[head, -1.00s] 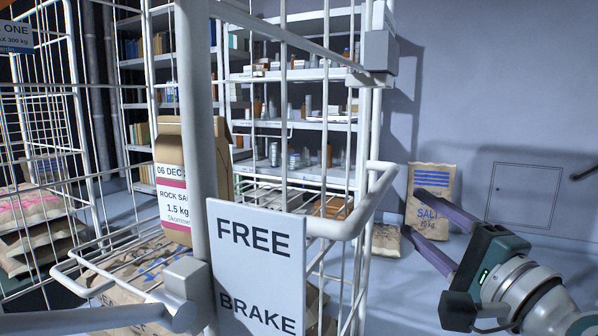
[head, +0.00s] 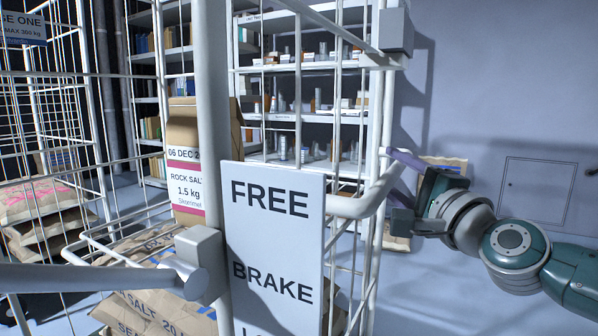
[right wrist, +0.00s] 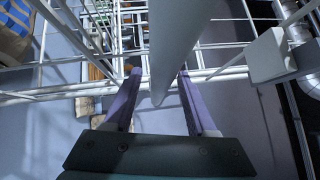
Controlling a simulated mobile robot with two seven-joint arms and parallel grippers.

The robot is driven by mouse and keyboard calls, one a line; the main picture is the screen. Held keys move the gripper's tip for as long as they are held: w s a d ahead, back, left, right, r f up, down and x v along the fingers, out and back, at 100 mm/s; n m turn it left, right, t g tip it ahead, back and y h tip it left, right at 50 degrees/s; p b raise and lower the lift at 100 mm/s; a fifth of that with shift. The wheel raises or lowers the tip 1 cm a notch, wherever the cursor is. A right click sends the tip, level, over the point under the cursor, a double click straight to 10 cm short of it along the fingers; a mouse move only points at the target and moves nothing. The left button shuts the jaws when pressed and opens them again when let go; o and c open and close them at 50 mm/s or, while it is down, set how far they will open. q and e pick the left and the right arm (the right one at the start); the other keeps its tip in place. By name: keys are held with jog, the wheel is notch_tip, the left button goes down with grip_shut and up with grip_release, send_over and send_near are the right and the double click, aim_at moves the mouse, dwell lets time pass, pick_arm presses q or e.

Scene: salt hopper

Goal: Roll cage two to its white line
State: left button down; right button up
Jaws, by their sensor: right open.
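The near wire roll cage (head: 211,110) fills the middle of the head view; I see no number on it. Its sign (head: 273,240) reads FREE and BRAKE. It holds a rock salt box (head: 184,165) and salt sacks (head: 160,305). My right gripper (head: 395,165) is at the cage's right edge, its tips partly hidden by the cage frame. In the right wrist view its purple fingers (right wrist: 160,80) are apart, with a pale cage post (right wrist: 172,45) between them; contact is unclear. My left gripper and a white line do not show.
Another cage (head: 85,120) with a sign ending in "ONE" (head: 23,28) stands left with sacks (head: 40,215). Shelves (head: 300,118) stand behind. Open floor (head: 430,300) lies at the right.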

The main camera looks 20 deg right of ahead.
jog(key=shift+c, duration=0.3)
grip_shut()
dwell(1.0)
